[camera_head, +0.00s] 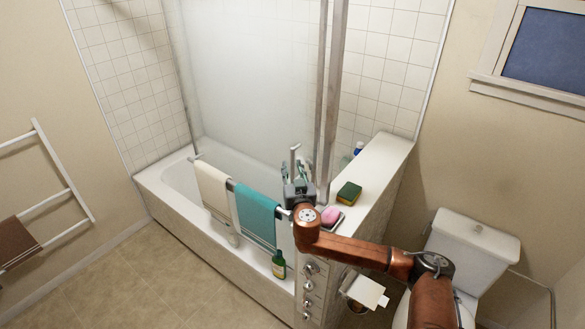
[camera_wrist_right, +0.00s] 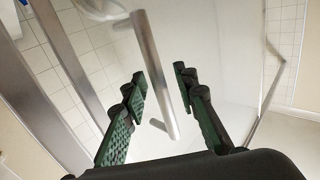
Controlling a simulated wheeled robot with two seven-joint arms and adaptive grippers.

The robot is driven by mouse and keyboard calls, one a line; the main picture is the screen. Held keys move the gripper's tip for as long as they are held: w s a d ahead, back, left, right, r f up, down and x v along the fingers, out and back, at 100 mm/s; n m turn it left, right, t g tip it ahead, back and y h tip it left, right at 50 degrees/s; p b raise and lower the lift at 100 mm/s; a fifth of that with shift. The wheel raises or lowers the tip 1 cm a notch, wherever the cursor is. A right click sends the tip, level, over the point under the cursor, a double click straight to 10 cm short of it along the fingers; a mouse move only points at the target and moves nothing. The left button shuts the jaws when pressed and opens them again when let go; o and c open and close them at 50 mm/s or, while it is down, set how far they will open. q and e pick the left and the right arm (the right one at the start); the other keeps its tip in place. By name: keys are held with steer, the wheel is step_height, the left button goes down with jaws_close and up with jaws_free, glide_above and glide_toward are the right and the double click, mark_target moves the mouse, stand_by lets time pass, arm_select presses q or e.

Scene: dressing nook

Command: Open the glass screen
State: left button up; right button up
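The glass screen (camera_head: 245,75) is a large frosted pane standing over the bathtub, with metal uprights at its right. A grey bar handle (camera_head: 294,158) is on it near the right side; the bar (camera_wrist_right: 155,75) also shows in the right wrist view. My right gripper (camera_head: 294,168) is at the handle. In the wrist view its two green-padded fingers (camera_wrist_right: 158,78) are spread, with the bar between them and gaps on both sides. The screen also fills the middle of that view (camera_wrist_right: 225,50). My left gripper is not in view.
The bathtub (camera_head: 160,182) has a cream towel (camera_head: 213,190) and a teal towel (camera_head: 257,215) over a front rail. A sponge (camera_head: 349,193) and pink soap (camera_head: 330,215) lie on the ledge (camera_head: 378,165). A green bottle (camera_head: 279,264) is by the tub; a toilet (camera_head: 470,250) stands right.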

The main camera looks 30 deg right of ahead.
steer(key=shift+c, duration=0.4)
jaws_close()
stand_by(0.4)
